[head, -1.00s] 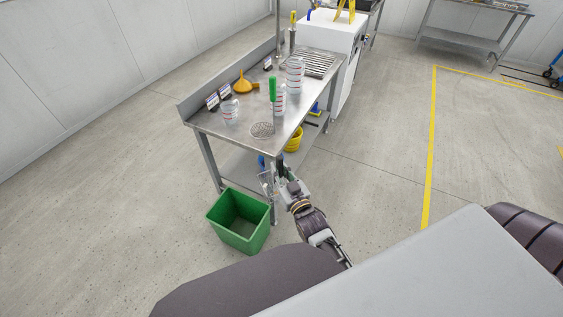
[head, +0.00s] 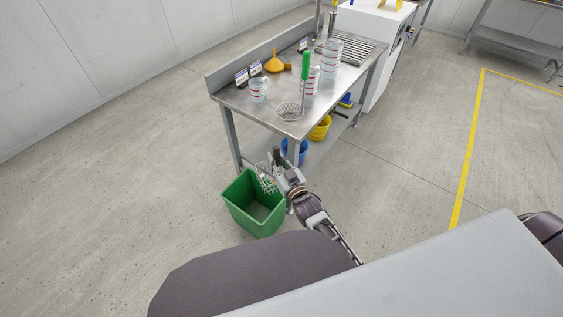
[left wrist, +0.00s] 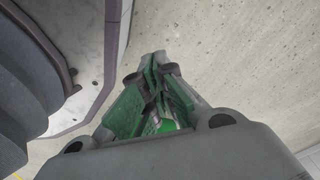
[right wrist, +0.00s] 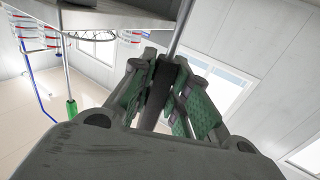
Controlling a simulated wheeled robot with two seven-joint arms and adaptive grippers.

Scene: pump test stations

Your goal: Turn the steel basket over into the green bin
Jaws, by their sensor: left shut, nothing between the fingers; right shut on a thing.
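The green bin (head: 243,212) stands open on the floor in front of the bench's near leg. The steel basket (head: 266,182), a small wire basket, is tilted over the bin's far right rim; I cannot tell what is in it. My right gripper (head: 279,168) is shut on its dark handle (right wrist: 158,95), which shows between the green fingers in the right wrist view, with a steel rod beyond. My left gripper (left wrist: 160,85) is shut and empty in the left wrist view, over grey floor; it is outside the head view.
The steel bench (head: 262,107) carries measuring jugs (head: 332,60), a yellow funnel (head: 275,65), a green-handled tool (head: 305,66) and a round mesh piece (head: 289,112). Blue (head: 293,152) and yellow (head: 320,129) buckets sit below. Floor left of the bin is clear.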

